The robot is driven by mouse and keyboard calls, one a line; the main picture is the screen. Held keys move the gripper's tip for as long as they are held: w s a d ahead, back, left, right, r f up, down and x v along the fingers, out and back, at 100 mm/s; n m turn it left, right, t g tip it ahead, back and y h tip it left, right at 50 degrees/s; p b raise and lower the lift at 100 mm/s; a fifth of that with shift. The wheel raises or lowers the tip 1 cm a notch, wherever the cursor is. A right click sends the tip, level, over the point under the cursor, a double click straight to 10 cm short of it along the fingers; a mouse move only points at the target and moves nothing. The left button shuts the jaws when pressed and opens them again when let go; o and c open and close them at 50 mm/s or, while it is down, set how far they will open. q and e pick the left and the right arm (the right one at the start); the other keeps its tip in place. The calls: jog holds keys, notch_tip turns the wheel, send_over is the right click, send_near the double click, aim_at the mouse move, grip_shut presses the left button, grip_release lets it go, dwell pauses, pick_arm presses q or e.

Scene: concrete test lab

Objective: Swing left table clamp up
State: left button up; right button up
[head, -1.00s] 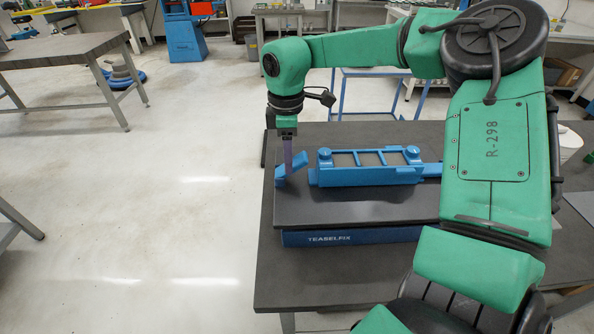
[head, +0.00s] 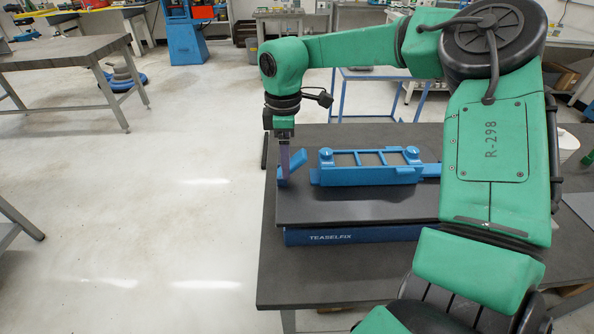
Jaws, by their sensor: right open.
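The left table clamp (head: 295,163) is a small blue lever at the left end of the blue fixture. It is tilted, its upper end leaning to the right. My right gripper (head: 284,168) points down at the clamp's left side, with a purplish finger close against it. The gripper is open; whether it touches the clamp is hard to tell. The blue fixture frame (head: 368,176) with two round knobs lies on the dark plate, to the right of the clamp. My left gripper is not in view.
The dark plate (head: 350,211) rests on a blue base (head: 380,235) marked TEASELFIX, on a dark table (head: 330,281). My right arm covers the table's right side. Open floor lies to the left, with another table (head: 60,50) beyond.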

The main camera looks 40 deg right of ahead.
notch_tip(320, 180, up, 9)
jog(key=p, duration=0.4)
jog(key=shift+p, duration=0.4)
